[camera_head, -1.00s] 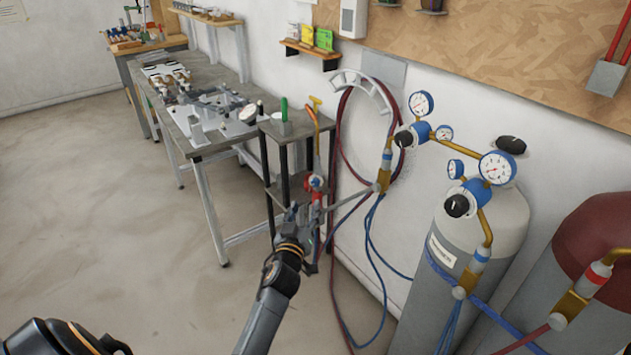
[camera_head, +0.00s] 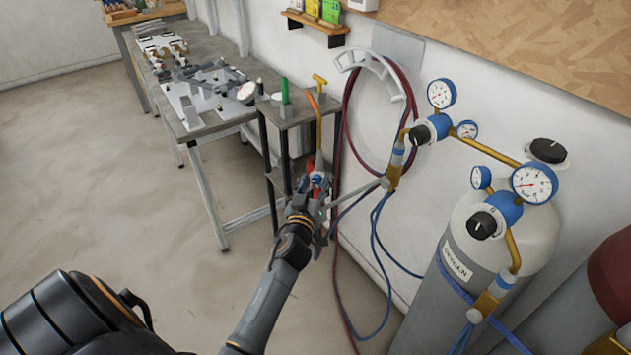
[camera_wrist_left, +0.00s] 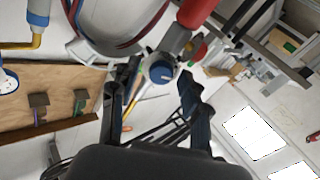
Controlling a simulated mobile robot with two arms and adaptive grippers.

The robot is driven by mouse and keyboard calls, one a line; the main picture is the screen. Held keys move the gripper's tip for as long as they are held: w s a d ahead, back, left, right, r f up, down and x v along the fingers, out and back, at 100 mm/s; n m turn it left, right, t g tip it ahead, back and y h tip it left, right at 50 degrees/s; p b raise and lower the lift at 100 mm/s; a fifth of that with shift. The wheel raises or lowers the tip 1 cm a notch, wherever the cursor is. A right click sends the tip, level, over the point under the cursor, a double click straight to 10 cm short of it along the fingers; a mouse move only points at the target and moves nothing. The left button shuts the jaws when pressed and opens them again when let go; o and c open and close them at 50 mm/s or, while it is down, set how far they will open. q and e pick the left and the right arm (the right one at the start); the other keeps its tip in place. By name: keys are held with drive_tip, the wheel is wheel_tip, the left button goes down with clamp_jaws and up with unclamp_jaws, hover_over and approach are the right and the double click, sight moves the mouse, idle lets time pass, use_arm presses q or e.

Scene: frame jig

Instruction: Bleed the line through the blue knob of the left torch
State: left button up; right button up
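The torch stands upright at the small stand in the head view, its brass tube (camera_head: 319,115) rising to a bent tip. Its blue knob (camera_head: 317,181) is partly hidden by my gripper there. In the left wrist view the blue knob (camera_wrist_left: 161,71) faces the camera, with a red knob (camera_wrist_left: 199,53) and a red hose fitting (camera_wrist_left: 196,11) beside it. My left gripper (camera_head: 310,190) is at the torch's valve body. In the left wrist view its fingers (camera_wrist_left: 160,76) are spread on either side of the blue knob, with visible gaps. My right gripper is not seen.
The stand (camera_head: 290,112) holds a green-handled item (camera_head: 284,91). A workbench (camera_head: 205,122) is behind it. Red and blue hoses (camera_head: 376,235) hang to the right, near regulators and a grey oxygen cylinder (camera_head: 440,300). The floor at left is clear.

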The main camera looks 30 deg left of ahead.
use_arm(q)
clamp_jaws()
drive_tip(key=shift+m, duration=0.5)
drive_tip(key=m, duration=0.4)
drive_tip(key=shift+b, duration=0.35)
drive_tip(key=m, duration=0.5)
drive_tip(key=shift+d+f, duration=0.1)
drive_tip(key=m, duration=0.5)
drive_tip(key=shift+w+m, duration=0.1)
drive_tip(key=shift+m, duration=0.3)
drive_tip(key=m, duration=0.5)
drive_tip(key=shift+f, duration=0.1)
